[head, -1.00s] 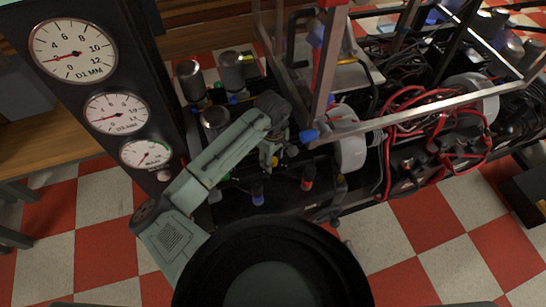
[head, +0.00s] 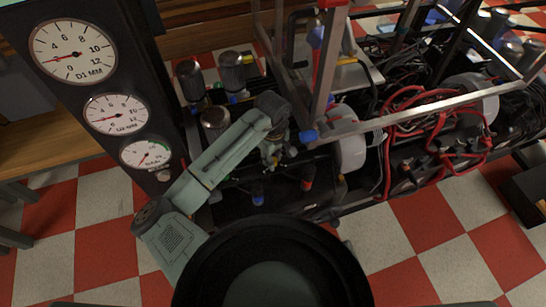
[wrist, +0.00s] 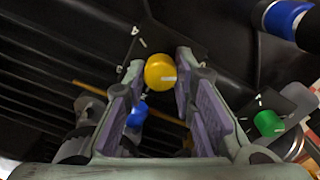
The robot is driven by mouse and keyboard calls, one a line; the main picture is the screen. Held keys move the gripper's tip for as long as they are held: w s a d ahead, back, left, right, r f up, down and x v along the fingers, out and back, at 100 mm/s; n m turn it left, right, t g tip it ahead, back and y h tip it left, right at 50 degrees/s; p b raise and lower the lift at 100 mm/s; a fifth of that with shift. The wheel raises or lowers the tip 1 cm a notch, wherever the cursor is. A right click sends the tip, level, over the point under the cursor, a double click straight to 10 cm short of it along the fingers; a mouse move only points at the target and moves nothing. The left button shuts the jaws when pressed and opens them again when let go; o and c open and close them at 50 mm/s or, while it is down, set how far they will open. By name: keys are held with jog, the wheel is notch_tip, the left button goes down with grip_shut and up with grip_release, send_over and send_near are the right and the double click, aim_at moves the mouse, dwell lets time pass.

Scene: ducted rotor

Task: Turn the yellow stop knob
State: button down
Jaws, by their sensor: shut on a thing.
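The yellow stop knob (wrist: 160,70) shows in the wrist view as a round yellow cap with a pale mark near its lower right edge. It sits between the fingertips of my gripper (wrist: 158,75), which is shut on it, one finger on each side. In the head view my gripper (head: 272,155) points down at the near side of the machine. The knob cannot be made out clearly there, as my gripper and arm are in the way.
In the wrist view a blue knob (wrist: 136,114) shows beyond the fingers, a green knob (wrist: 268,123) to the right and a larger blue cap (wrist: 287,18) at upper right. In the head view a gauge panel (head: 72,95) stands left. A metal frame (head: 400,120) and red cables are right.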

jog(key=m, duration=0.4)
jog(key=shift+s+m+p, duration=0.1)
jog(key=shift+m+p, duration=0.2)
jog(key=shift+p, duration=0.05)
jog(key=m, duration=0.4)
jog(key=shift+m, duration=0.3)
jog(key=m+b, duration=0.1)
jog(key=m, duration=0.3)
jog(key=shift+f, duration=0.1)
jog(key=m+b, duration=0.1)
jog(key=m, duration=0.4)
jog(key=shift+a+b, duration=0.1)
jog(key=shift+b, duration=0.25)
jog(key=m+b, duration=0.1)
jog(key=m, duration=0.3)
jog(key=shift+m+b, duration=0.3)
jog(key=shift+b, duration=0.1)
jog(key=m+b, duration=0.1)
jog(key=m, duration=0.3)
jog(key=m+b, duration=0.2)
jog(key=m, duration=0.3)
jog(key=shift+m+b, duration=0.75)
jog(key=shift+m, duration=0.85)
